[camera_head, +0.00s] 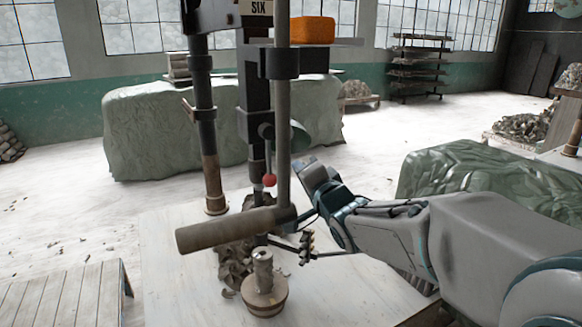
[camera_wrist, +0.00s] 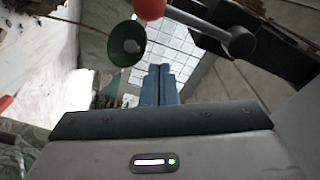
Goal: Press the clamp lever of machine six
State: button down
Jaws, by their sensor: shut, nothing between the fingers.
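Machine six (camera_head: 257,95) stands in front of me, with its SIX sign at the top. A thin lever with a red ball knob (camera_head: 269,180) hangs down from a grey pivot (camera_head: 266,131) on its column. My gripper (camera_head: 303,163) is shut and empty, pointing up just right of the front post, near the red knob. In the wrist view its blue fingers (camera_wrist: 160,72) are together, apart from the red knob (camera_wrist: 150,8) at the top edge. The lever's grey pivot (camera_wrist: 238,42) shows to the right there. A green cone (camera_wrist: 126,43) sits left of the fingertips.
A thick brown handle (camera_head: 225,231) sticks out low at the front left, below the red knob. A clay piece on a round wooden block (camera_head: 265,295) stands on the pale table (camera_head: 180,270). Posts stand close to my gripper. Covered heaps (camera_head: 150,125) lie behind.

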jog(key=b+v, duration=0.2)
jog(key=v, duration=0.8)
